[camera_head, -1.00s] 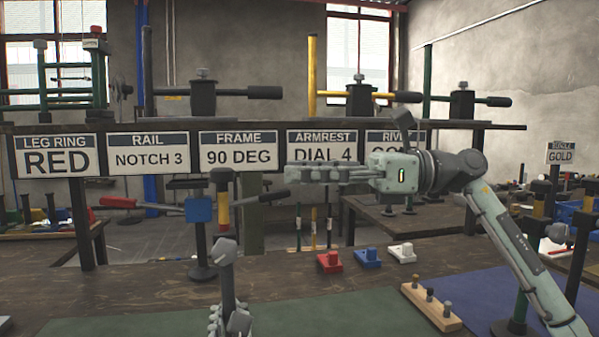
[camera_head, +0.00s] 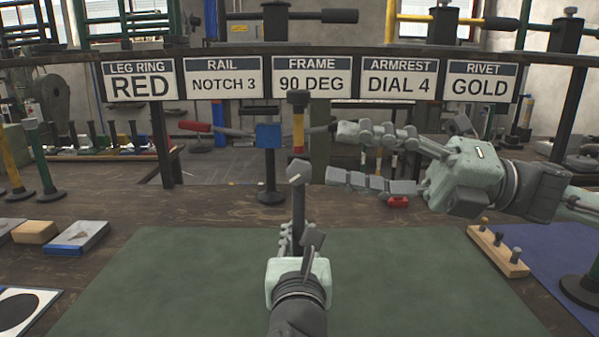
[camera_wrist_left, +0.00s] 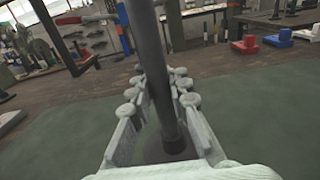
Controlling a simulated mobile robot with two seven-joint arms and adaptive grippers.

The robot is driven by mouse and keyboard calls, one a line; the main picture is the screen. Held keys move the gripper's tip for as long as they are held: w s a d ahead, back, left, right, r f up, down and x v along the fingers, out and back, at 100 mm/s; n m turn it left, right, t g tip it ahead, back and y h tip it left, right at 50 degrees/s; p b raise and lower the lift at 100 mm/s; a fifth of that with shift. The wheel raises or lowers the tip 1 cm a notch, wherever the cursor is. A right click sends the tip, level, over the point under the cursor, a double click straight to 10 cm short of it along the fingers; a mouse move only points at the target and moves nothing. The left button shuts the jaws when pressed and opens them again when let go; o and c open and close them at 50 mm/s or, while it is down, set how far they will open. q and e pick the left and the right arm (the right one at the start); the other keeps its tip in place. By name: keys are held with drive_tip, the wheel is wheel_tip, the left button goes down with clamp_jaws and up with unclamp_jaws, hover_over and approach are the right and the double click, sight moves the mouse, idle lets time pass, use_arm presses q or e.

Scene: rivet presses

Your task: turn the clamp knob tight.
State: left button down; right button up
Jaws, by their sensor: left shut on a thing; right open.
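My left gripper (camera_head: 293,235) is low in the middle of the head view, shut on a dark upright post (camera_head: 298,205). The wrist view shows this post (camera_wrist_left: 153,65) standing between the fingers (camera_wrist_left: 160,110), its foot near the green mat.
A blue clamp block (camera_head: 268,135) on a stand with a red-handled bar is behind. A wooden block with pegs (camera_head: 497,250) lies right. The green mat (camera_head: 170,275) is mostly clear.

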sight(306, 176)
drive_tip(key=w+d+f+m+t+h, duration=0.2)
drive_tip(key=w+d+f+m+t, duration=0.15)
drive_tip(key=f+m+t, duration=0.45)
drive_tip(key=w+a+r, duration=0.1)
drive_tip(key=a, duration=0.2)
drive_tip(key=w+a+r+m+g, duration=0.1)
drive_tip(key=a, duration=0.2)
drive_tip(key=w+a+r+g, duration=0.1)
drive_tip(key=a, duration=0.3)
drive_tip(key=shift+w+r+m, duration=0.15)
drive_tip(key=shift+r+m, duration=0.15)
drive_tip(key=shift+m, duration=0.1)
drive_tip(key=shift+d, duration=0.1)
drive_tip(key=c, duration=1.2)
